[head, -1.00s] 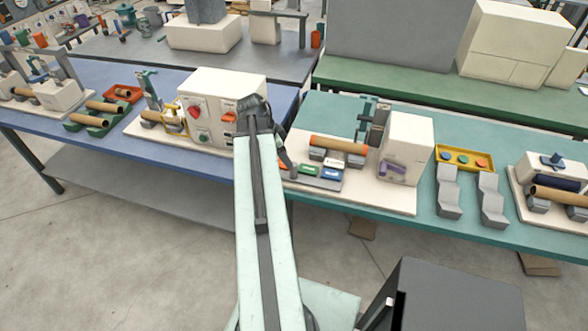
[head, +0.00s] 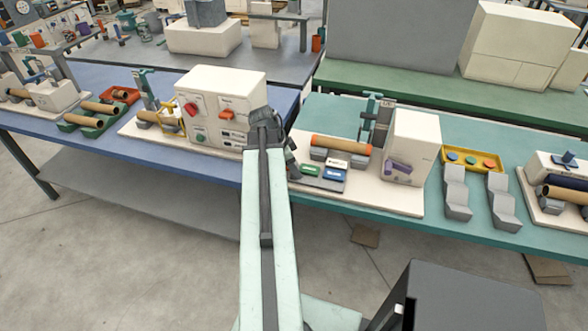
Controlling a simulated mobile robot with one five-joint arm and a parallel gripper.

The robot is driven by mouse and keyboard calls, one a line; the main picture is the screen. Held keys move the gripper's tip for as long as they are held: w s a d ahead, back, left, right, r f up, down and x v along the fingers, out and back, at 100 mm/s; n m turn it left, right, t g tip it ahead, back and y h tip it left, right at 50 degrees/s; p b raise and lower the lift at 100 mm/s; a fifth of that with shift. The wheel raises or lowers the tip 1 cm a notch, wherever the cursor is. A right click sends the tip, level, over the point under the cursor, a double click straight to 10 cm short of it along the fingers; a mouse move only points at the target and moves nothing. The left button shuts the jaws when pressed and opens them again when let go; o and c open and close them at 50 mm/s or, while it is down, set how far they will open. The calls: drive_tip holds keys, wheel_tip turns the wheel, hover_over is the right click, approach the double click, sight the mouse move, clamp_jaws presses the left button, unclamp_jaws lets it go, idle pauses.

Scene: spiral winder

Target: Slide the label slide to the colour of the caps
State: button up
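A panel with a green tile (head: 310,170) and a blue tile (head: 333,174) lies in front of a brown tube on the teal bench. A pale strip shows at the blue tile's back edge; I cannot tell whether it is the label slide. A yellow tray (head: 443,160) farther right holds small round caps: bluish ones (head: 453,156) and a red one (head: 489,163). My gripper (head: 291,163) is at the panel's left end, mostly behind my arm. Its fingers are too hidden to tell open from shut, or whether they touch the panel.
A white box machine (head: 412,148) stands right of the brown tube (head: 341,144). A control box (head: 222,90) with red and orange knobs is left of my arm on the blue bench. Grey stepped holders (head: 455,190) stand before the yellow tray.

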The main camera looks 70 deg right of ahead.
clamp_jaws()
drive_tip(key=shift+r, duration=0.1)
idle(1.2)
